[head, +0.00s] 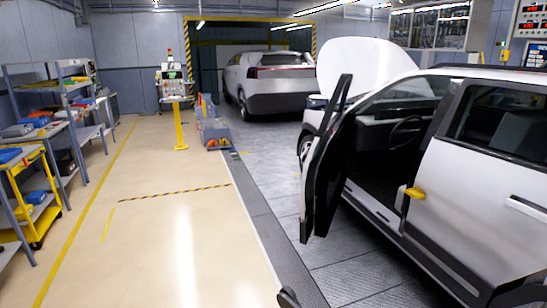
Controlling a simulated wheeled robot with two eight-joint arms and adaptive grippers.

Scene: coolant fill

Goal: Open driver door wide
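The white car (480,165) stands on the right with its front pointing away from me. Its driver door (322,170) is swung out from the body, seen nearly edge-on with its dark inner side showing. A wide gap lies between the door and the door frame, and the steering wheel (405,133) and dark cabin show through it. A small yellow part (415,192) sits at the rear edge of the opening. The rear door is shut. I make out neither gripper; a small dark shape at the bottom edge is too cut off to identify.
The car's hood (362,65) is raised. Another car (270,80) stands at the back. A yellow post (179,125) with a screen, a low cart (215,133), shelves (75,105) and a yellow trolley (30,190) stand left. The beige floor (165,235) is clear.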

